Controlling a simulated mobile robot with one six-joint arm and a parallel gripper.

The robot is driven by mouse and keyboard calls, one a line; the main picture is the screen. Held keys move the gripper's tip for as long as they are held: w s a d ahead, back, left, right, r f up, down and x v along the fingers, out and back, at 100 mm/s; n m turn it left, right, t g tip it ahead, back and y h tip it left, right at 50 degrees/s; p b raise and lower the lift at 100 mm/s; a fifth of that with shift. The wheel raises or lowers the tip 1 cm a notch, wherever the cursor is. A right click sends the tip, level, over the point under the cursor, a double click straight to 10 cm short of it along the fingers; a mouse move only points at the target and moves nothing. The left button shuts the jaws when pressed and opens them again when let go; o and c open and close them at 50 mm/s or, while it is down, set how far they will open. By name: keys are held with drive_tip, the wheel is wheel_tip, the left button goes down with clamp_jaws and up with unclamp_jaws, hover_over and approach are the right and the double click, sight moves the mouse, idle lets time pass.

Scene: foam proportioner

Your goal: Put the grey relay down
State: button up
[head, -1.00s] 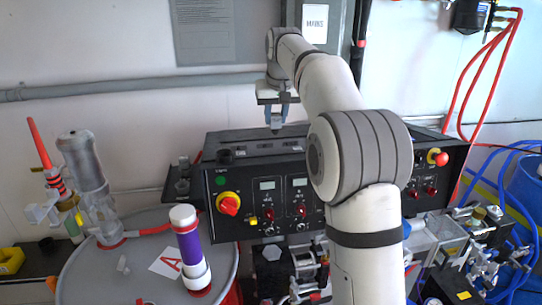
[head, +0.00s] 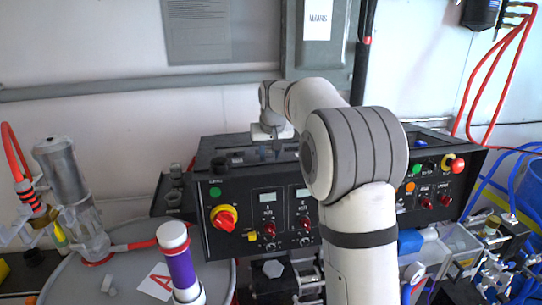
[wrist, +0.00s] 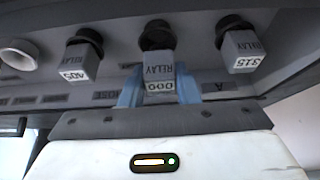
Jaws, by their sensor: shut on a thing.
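My gripper (wrist: 158,95) is shut on a grey relay (wrist: 158,70) marked RELAY 000, with one blue finger on each side of it. The relay's far end meets a black round socket (wrist: 156,38); I cannot tell whether it is fully seated. A grey relay marked 405 (wrist: 82,60) is to its left and one marked 315 (wrist: 243,52) to its right, each at its own black socket. In the head view my gripper (head: 276,152) is low at the console's top, and the held relay cannot be made out there.
The black console (head: 250,205) carries knobs, displays and buttons on its front. A purple and white cylinder (head: 180,265) stands on the drum at front left. A small black rack (head: 172,195) is left of the console. The wall is behind.

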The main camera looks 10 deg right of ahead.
drive_tip(key=shift+f, duration=0.8)
drive_tip(key=o, duration=1)
drive_tip(key=shift+c, duration=0.2)
drive_tip(key=shift+r, duration=0.15)
drive_tip(key=b+v, duration=0.2)
drive_tip(key=v, duration=0.8)
drive_tip(key=s+f, duration=0.3)
drive_tip(key=s, duration=1.6)
drive_tip(key=s+f, duration=1.2)
drive_tip(key=s, duration=0.5)
drive_tip(key=shift+f+g, duration=0.2)
drive_tip(key=shift+g, duration=0.1)
drive_tip(key=shift+s+d+f, duration=0.1)
drive_tip(key=shift+s, duration=0.05)
